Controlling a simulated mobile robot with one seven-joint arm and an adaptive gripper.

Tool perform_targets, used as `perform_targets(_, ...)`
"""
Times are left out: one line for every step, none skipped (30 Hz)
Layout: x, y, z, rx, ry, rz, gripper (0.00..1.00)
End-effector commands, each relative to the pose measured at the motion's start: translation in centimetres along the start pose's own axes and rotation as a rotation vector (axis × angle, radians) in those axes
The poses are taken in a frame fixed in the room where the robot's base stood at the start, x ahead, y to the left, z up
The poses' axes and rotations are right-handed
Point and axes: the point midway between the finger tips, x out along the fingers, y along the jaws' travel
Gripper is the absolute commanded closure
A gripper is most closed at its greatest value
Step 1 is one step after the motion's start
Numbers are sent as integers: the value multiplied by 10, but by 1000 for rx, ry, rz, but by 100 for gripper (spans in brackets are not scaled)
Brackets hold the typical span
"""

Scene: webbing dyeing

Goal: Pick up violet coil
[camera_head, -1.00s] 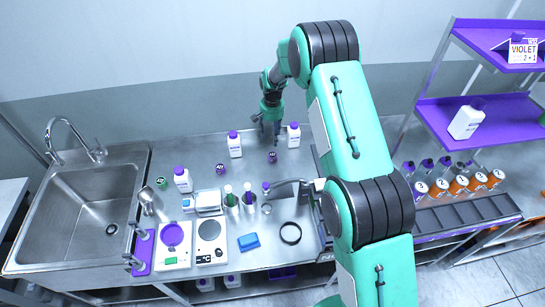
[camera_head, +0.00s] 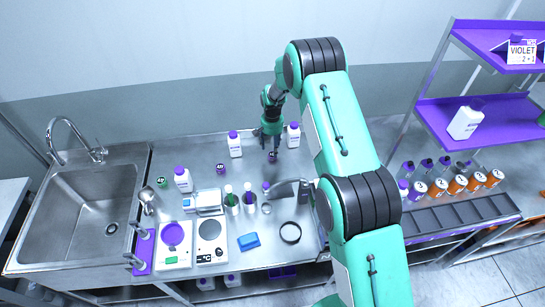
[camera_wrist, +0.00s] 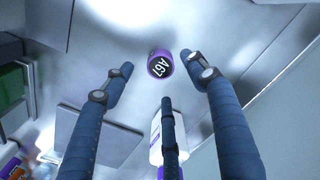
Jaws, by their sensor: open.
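A small round violet coil (camera_head: 271,156) with a black labelled top sits on the steel counter, below and just in front of my gripper (camera_head: 270,138). In the wrist view the violet coil (camera_wrist: 160,64) stands between and slightly ahead of the spread fingers of my gripper (camera_wrist: 157,78). The gripper is open and holds nothing. The label seems to read A67. A second violet coil (camera_head: 221,168) lies to the left on the counter, and a green-topped coil (camera_head: 162,182) lies farther left.
White bottles with violet caps stand close on both sides, left (camera_head: 235,147) and right (camera_head: 293,137). One white bottle (camera_wrist: 155,140) shows behind a finger in the wrist view. Tube holders (camera_head: 232,206), a blue block (camera_head: 248,241) and scales (camera_head: 174,247) stand nearer the front.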

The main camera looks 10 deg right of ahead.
Motion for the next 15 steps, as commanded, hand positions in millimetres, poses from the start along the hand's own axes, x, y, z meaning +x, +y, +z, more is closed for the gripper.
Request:
perform_targets(2, 0, 0, 0, 1, 0, 43)
perform_targets(4, 0, 0, 0, 1, 0, 43)
perform_targets(5, 0, 0, 0, 1, 0, 43)
perform_targets(5, 0, 0, 0, 1, 0, 43)
perform_targets(6, 0, 0, 0, 1, 0, 43)
perform_targets(6, 0, 0, 0, 1, 0, 43)
perform_targets(6, 0, 0, 0, 1, 0, 43)
perform_targets(6, 0, 0, 0, 1, 0, 43)
perform_targets(6, 0, 0, 0, 1, 0, 43)
perform_targets(6, 0, 0, 0, 1, 0, 43)
perform_targets(6, 0, 0, 0, 1, 0, 43)
perform_targets(6, 0, 0, 0, 1, 0, 43)
perform_targets(6, 0, 0, 0, 0, 0, 43)
perform_targets(6, 0, 0, 0, 0, 0, 43)
perform_targets(7, 0, 0, 0, 0, 0, 43)
